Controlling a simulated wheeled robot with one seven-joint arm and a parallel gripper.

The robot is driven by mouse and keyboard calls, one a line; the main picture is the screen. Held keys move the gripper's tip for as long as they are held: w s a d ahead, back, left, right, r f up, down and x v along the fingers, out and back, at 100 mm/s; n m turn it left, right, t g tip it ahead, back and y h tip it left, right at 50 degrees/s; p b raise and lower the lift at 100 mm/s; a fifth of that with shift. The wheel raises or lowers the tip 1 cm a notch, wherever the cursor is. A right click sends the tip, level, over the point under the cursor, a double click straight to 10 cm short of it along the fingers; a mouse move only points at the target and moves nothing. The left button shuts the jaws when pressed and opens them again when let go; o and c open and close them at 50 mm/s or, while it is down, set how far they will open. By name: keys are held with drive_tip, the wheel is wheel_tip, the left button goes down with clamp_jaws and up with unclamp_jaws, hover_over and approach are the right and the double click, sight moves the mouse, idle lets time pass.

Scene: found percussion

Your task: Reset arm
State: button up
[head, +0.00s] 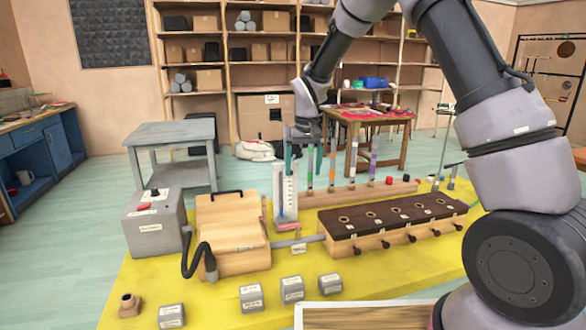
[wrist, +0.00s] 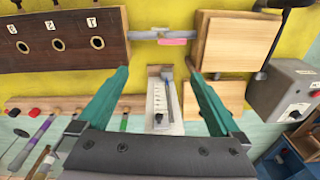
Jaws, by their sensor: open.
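My gripper (head: 303,162) hangs at the end of my arm over the back part of the yellow mat (head: 400,275). Its two green fingers are spread apart with nothing between them in the wrist view (wrist: 158,76). Past the fingers in that view is an upright white scale holder (wrist: 160,120). The same white holder (head: 285,195) stands just below and left of the gripper in the head view. I cannot tell the exact gap between them.
A dark-topped wooden box with holes (head: 390,218), a wooden box (head: 230,235), a grey box (head: 155,222) and several small labelled blocks (head: 292,289) are on the mat. A rack of coloured rods (head: 345,195) stands behind. A grey table (head: 172,135) stands back left.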

drive_tip(key=s+d+r+m+t, duration=0.1)
drive_tip(key=s+d+r, duration=0.35)
drive_tip(key=r, duration=0.25)
drive_tip(key=s+d+r+m+t+y, duration=0.1)
drive_tip(key=s+d+r, duration=0.2)
drive_tip(key=d+r, duration=0.25)
drive_tip(key=s+d+r+m+t, duration=0.1)
drive_tip(key=s+d+r, duration=0.3)
drive_tip(key=r, duration=0.3)
drive_tip(key=s+d+r+m+t, duration=0.1)
drive_tip(key=s+d, duration=0.3)
drive_tip(key=s, duration=0.4)
drive_tip(key=s+d+r+m+t, duration=0.2)
drive_tip(key=s+d+r, duration=0.1)
drive_tip(key=s, duration=0.5)
drive_tip(key=shift+s+d+r, duration=0.15)
drive_tip(key=shift+d+r, duration=0.2)
drive_tip(key=shift+d, duration=0.15)
